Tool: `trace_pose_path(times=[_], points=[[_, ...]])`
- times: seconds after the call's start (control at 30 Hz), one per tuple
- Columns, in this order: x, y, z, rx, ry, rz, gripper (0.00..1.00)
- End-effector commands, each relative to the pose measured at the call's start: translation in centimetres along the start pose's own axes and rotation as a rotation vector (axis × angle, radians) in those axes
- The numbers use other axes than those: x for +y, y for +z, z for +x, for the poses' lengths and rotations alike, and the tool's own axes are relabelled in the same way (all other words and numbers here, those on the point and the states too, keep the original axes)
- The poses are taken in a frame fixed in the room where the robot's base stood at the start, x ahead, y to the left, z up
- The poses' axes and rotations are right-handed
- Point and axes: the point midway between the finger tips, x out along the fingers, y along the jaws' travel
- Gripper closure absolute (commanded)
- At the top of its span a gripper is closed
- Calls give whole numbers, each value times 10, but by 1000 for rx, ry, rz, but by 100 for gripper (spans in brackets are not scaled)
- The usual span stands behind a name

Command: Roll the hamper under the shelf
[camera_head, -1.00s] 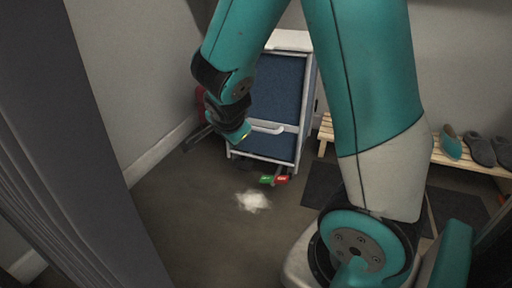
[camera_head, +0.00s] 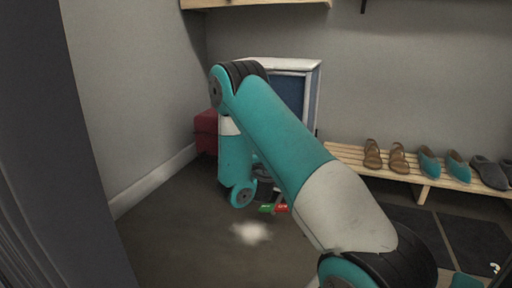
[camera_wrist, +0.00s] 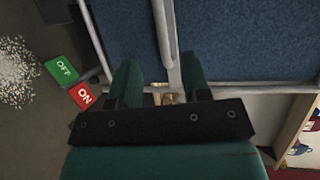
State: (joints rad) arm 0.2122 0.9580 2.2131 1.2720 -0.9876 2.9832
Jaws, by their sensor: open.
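The hamper (camera_head: 291,91) has blue panels in a white frame with a white top. It stands at the back near the wall, partly hidden by my arm in the head view. Its blue face (camera_wrist: 250,40) fills much of the wrist view. My gripper (camera_wrist: 160,68) is open, its two fingers either side of a pale handle bar (camera_wrist: 163,30); contact cannot be told. A green OFF pedal (camera_wrist: 62,69) and a red ON pedal (camera_wrist: 82,96) sit low by the hamper. The wooden shelf (camera_head: 255,4) shows at the top of the head view.
A slatted bench (camera_head: 350,160) with several shoes stands right of the hamper. A red object (camera_head: 206,132) is at its left. White bits (camera_head: 251,232) lie on the floor in front. Dark mats (camera_head: 462,240) lie at the right. The left floor is clear.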

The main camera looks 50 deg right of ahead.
Motion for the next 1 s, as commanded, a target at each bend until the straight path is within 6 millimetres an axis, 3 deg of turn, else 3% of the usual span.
trace_pose_path(times=[0.03,0.37,0.8,1.0], points=[[-8,0,2,2,2,-1,56],[-5,-2,23,4,2,1,56],[2,-3,101,5,-4,6,56],[3,-2,128,4,-2,4,56]])
